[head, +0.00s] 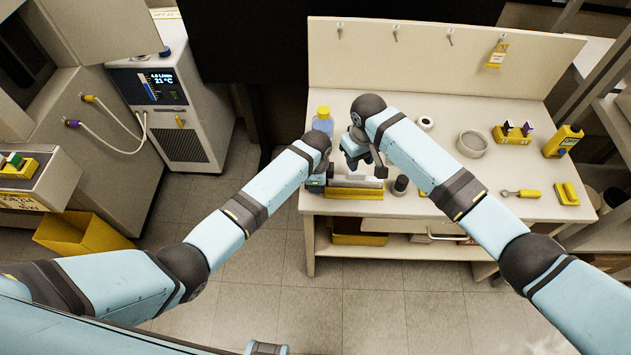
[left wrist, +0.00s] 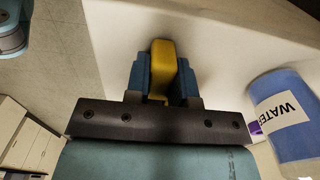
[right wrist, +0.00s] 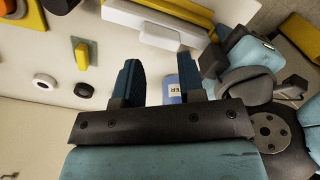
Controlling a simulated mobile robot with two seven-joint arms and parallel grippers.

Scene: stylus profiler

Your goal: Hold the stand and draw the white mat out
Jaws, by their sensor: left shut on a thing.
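The yellow stand (head: 353,193) lies along the front edge of the bench, with a long white piece (head: 358,181) right behind it. This white piece may be the mat; I cannot tell for sure. Both also show in the right wrist view, the yellow stand (right wrist: 172,10) beside the white piece (right wrist: 140,22). My left gripper (head: 324,181) is at the stand's left end. In the left wrist view its fingers (left wrist: 158,80) are shut on a yellow part (left wrist: 158,62). My right gripper (right wrist: 155,75) is open and empty, above the bench behind the white piece.
A blue water bottle (head: 323,120) stands close behind my left wrist. A dark round-topped item (head: 401,184) stands right of the stand.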

